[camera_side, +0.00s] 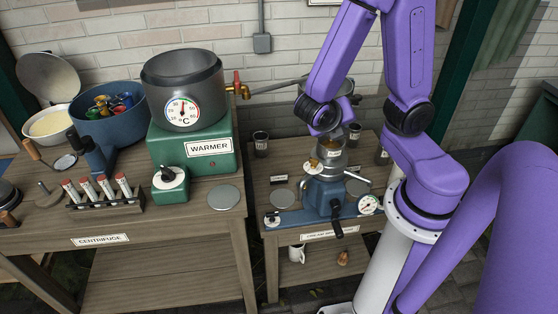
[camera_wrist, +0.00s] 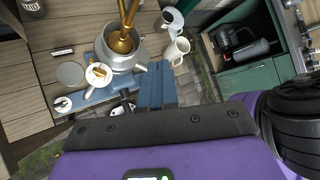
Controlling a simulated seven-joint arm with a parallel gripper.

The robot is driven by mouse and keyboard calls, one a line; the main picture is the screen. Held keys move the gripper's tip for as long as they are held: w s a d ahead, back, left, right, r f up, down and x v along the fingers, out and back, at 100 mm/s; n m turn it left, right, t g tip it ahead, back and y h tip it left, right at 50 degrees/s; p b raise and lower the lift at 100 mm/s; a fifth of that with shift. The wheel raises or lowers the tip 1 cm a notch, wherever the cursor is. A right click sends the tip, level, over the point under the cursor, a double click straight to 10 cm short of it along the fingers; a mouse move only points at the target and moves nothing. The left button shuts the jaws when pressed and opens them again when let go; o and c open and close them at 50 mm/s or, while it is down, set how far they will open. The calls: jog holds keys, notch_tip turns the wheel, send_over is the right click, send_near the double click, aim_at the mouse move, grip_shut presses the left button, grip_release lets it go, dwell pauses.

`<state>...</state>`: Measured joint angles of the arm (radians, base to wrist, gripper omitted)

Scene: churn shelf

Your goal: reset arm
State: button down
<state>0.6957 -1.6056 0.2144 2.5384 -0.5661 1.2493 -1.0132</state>
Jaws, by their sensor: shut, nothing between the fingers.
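My arm stands at the right in the side view, folded above the low shelf; I cannot make out my gripper's fingertips there. In the wrist view my gripper (camera_wrist: 154,72) shows as two blue-grey fingers together beyond a dark plate, with nothing held between them. They point over the edge of the shelf and look apart from the machine, though the gap is hard to judge. The blue-based machine (camera_side: 318,192) with a metal bowl and brass parts stands on the low shelf (camera_side: 262,237). In the wrist view its bowl (camera_wrist: 122,60) lies left of my fingers.
The green warmer (camera_side: 192,150) with a grey pot (camera_side: 183,82) stands on the left table, beside a blue tub (camera_side: 118,126) and a rack of tubes (camera_side: 107,203). A white mug (camera_side: 297,253) is on the lower shelf. A brick wall (camera_side: 290,45) closes the back.

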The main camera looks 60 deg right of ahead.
jog(key=s+a+r+m+y, duration=0.3)
jog(key=s+a+m+y, duration=0.4)
jog(key=a+m+y, duration=0.4)
jog(key=a+m, duration=0.2)
jog(key=m, duration=0.1)
jog(key=shift+s, duration=0.2)
